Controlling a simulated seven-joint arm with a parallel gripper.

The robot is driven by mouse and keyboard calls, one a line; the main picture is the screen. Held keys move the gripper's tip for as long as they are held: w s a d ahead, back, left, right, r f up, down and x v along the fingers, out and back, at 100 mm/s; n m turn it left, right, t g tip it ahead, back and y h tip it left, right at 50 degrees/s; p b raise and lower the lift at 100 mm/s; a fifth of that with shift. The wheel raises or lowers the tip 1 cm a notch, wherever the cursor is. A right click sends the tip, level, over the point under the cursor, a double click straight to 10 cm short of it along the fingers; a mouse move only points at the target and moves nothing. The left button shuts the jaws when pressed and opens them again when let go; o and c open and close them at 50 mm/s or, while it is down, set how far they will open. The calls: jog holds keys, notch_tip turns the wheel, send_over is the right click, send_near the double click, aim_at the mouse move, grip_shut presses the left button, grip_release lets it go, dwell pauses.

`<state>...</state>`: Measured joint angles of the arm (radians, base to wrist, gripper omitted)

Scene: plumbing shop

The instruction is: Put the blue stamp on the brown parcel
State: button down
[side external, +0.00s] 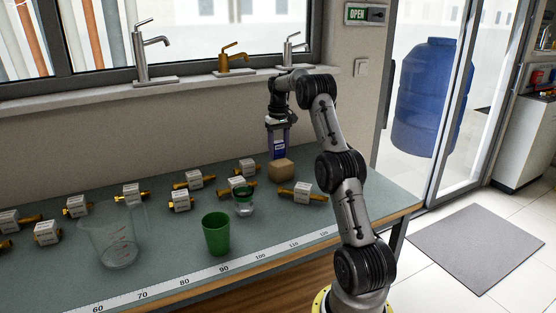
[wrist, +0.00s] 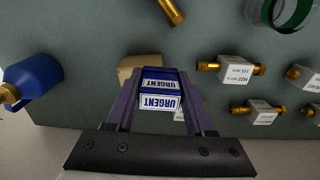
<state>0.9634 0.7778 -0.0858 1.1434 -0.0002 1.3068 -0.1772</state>
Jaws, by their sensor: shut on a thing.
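The blue stamp (wrist: 160,100), with white URGENT labels, is between the fingers of my gripper (wrist: 161,76) in the wrist view. My gripper (side external: 278,128) is shut on it. In the side view the stamp (side external: 279,147) hangs upright just above the brown parcel (side external: 282,171), a small box on the bench near the back. I cannot tell whether the stamp touches the parcel. In the wrist view the parcel (wrist: 126,72) is partly hidden behind the stamp and fingers.
Several brass valves with white labels (side external: 194,179) lie on the grey bench (side external: 170,245). A green cup (side external: 216,234), a clear beaker (side external: 115,240) and a small glass jar (side external: 243,200) stand there. A blue bottle with a brass top (wrist: 34,78) is left of the parcel in the wrist view.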

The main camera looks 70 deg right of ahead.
aim_at(278, 158)
jog(key=shift+w+d+f, duration=0.2)
jog(key=shift+d+f, duration=0.05)
jog(key=shift+f, duration=1.7)
jog(key=shift+f, duration=0.1)
jog(key=shift+c, duration=1.3)
grip_release()
